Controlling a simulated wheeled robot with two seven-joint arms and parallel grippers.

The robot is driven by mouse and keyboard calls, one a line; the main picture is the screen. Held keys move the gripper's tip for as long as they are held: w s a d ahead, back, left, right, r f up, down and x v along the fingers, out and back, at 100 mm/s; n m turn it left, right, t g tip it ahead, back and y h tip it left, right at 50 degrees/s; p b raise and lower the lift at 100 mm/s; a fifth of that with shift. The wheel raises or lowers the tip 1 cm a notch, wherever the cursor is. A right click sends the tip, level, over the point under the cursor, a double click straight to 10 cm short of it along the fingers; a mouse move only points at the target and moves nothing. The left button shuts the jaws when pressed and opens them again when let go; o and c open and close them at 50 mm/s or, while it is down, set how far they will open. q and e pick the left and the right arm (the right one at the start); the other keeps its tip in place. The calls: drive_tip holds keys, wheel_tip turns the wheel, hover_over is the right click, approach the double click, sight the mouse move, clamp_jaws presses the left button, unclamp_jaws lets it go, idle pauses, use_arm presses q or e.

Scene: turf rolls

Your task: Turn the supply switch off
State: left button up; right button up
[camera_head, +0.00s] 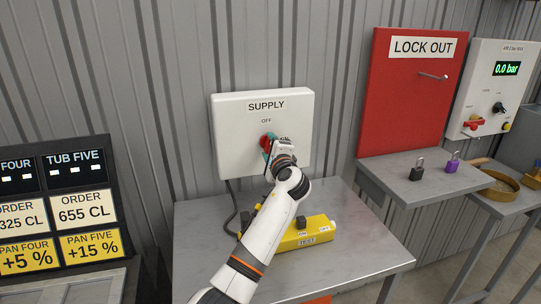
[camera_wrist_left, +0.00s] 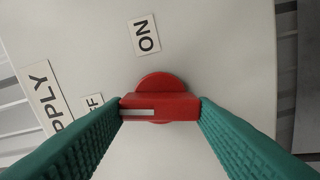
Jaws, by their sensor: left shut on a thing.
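The supply switch is a red rotary knob (camera_wrist_left: 162,84) on the front of a white SUPPLY box (camera_head: 233,150) fixed to the wall. It also shows in part in the head view (camera_head: 265,138). My left gripper (camera_head: 269,148) is shut on the knob's handle, one green finger at each end in the wrist view. The handle's white mark points left there, toward the OFF label (camera_wrist_left: 94,101), partly hidden by a finger. The ON label (camera_wrist_left: 145,35) is above the knob there. In the head view, OFF (camera_head: 266,121) is above the knob. My right gripper is not in view.
A steel table (camera_head: 360,240) below holds a yellow TEST unit (camera_head: 290,241), partly behind my left arm. At right are a red LOCK OUT board (camera_head: 415,100), a shelf with black (camera_head: 416,173) and purple (camera_head: 452,165) padlocks, and a gauge panel (camera_head: 485,80).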

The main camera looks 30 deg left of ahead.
use_arm(q)
drive_tip(key=shift+f+n+b, duration=0.15)
drive_tip(key=shift+n+b, duration=0.8)
drive_tip(key=shift+n, duration=0.35)
drive_tip(key=o, duration=1)
drive_tip(key=b+v, duration=0.1)
drive_tip(key=v, duration=1.1)
drive_tip(key=shift+s, duration=0.1)
